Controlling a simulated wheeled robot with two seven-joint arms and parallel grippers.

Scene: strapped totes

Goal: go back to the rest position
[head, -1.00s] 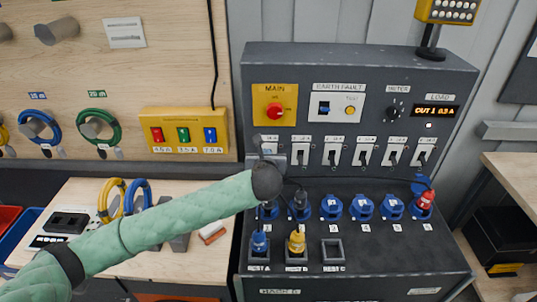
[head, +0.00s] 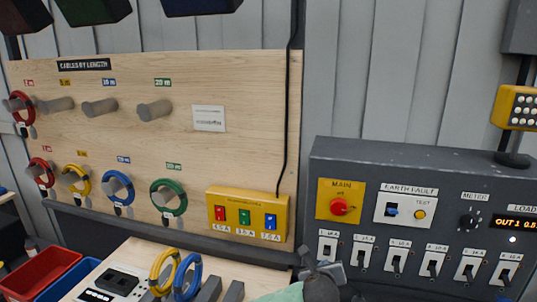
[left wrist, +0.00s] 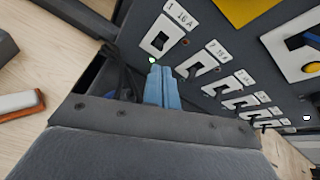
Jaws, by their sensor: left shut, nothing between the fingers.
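My left gripper (head: 325,268) shows at the bottom of the head view, in front of the lower left part of the grey test panel (head: 410,165). In the left wrist view its two blue fingers (left wrist: 161,78) are together with nothing between them. They point toward the first breaker switch (left wrist: 160,38), labelled 1 16 A; I cannot tell how close they are. Only a bit of my green left sleeve shows in the head view. My right gripper is in neither view.
A wooden board (head: 130,140) with coiled cables on pegs stands at the left. Below are a bench with cable loops and a red bin (head: 40,272).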

